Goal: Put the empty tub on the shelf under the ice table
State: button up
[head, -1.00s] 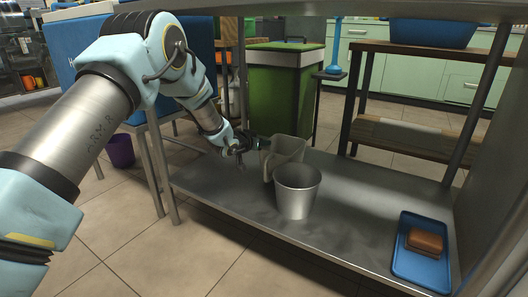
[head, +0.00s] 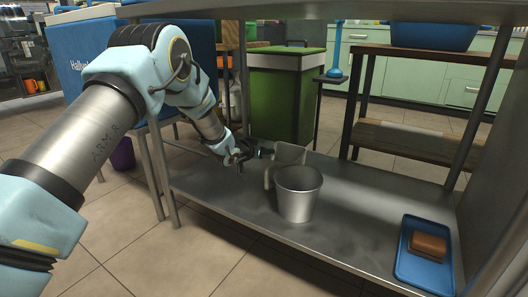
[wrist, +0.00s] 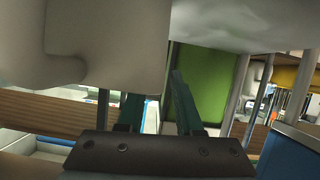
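A beige-grey tub (head: 290,156) stands on the metal shelf (head: 360,205) under the table, behind a metal bucket (head: 298,196) that hides part of it. My gripper (head: 262,152) is at the tub's left side, close to its upper part. In the wrist view a large pale body, apparently the tub (wrist: 95,50), fills the upper left, close to the camera. The two fingers (wrist: 158,105) stand apart there, with background showing between them. The pale body hides the tip of the left finger; I cannot tell whether they touch.
A blue tray (head: 407,272) with a brown block (head: 428,246) lies on the shelf's right end. A table leg rises left of the shelf, near my arm. A green bin (head: 285,100) and a wooden rack (head: 410,140) stand behind. The shelf's middle right is clear.

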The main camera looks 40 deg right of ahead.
jog(key=shift+r, duration=0.25)
jog(key=p+v, duration=0.4)
jog(key=v, duration=0.8)
jog(key=shift+f+p, duration=0.15)
jog(key=shift+p, duration=0.2)
jog(key=shift+a, duration=0.1)
jog(key=w+a+r+n+t+y, duration=0.1)
jog(key=w+a+r+n+y, duration=0.2)
jog(key=a, duration=0.7)
jog(key=w+a+n+t+y, duration=0.15)
jog(key=w+a, duration=0.35)
jog(key=a, duration=0.5)
jog(key=w+a+r+n+t+y, duration=0.15)
jog(key=w+a+y, duration=0.25)
jog(key=a, duration=0.6)
jog(key=s+a+r+n+g+y, duration=0.1)
jog(key=s+a+n, duration=0.15)
jog(key=a, duration=0.55)
jog(key=s+a+r+n+g+y, duration=0.1)
jog(key=s+a+y, duration=0.15)
jog(key=a, duration=0.45)
jog(key=s+a+r+n+g, duration=0.1)
jog(key=s+a+n+g, duration=0.2)
jog(key=s+a, duration=0.8)
jog(key=shift+s+r+n+y, duration=0.25)
jog(key=shift+s+n+y, duration=0.15)
jog(key=shift+s, duration=0.45)
